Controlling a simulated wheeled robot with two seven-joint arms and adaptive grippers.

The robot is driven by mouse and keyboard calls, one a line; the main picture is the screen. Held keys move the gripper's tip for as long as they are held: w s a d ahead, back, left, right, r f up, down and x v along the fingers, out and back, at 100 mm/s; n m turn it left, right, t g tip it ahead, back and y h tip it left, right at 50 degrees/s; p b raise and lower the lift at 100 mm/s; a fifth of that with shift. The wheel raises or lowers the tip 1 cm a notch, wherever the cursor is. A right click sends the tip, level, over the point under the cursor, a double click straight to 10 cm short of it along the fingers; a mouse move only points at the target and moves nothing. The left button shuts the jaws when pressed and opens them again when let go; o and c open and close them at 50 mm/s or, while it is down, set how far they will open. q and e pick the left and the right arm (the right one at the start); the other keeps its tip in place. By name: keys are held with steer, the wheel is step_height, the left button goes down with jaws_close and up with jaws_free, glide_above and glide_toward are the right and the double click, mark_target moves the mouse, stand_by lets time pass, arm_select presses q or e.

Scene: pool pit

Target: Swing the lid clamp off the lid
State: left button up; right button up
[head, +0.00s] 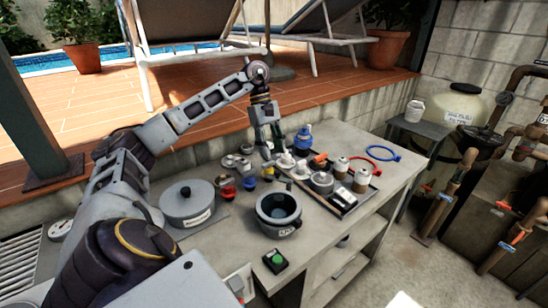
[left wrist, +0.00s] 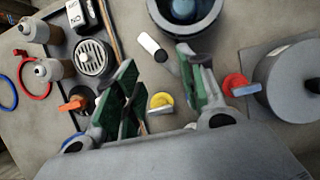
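A grey round lid sits on a pot (head: 187,203) with a pale label, left of centre on the bench; it also shows at the right edge of the left wrist view (left wrist: 290,80). A dark knob stands on the lid. I cannot make out a lid clamp for certain. A red piece (left wrist: 235,84) with a short bluish bar lies close beside the lid; whether they touch is unclear. My left gripper (head: 265,149) points down over the back of the bench, right of the lidded pot. Its green-padded fingers (left wrist: 160,95) are apart with nothing held. My right gripper is out of view.
An open grey pot (head: 279,222) stands at the bench front. A yellow-topped piece (left wrist: 161,102) lies below my left fingers. A dark tray (head: 350,205) with bottles and a drain-like part fills the right side. A blue ring (head: 382,153) lies behind it. A green button box (head: 275,261) is at the front.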

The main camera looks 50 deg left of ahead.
arm_select(q)
steer(key=shift+v, duration=2.65)
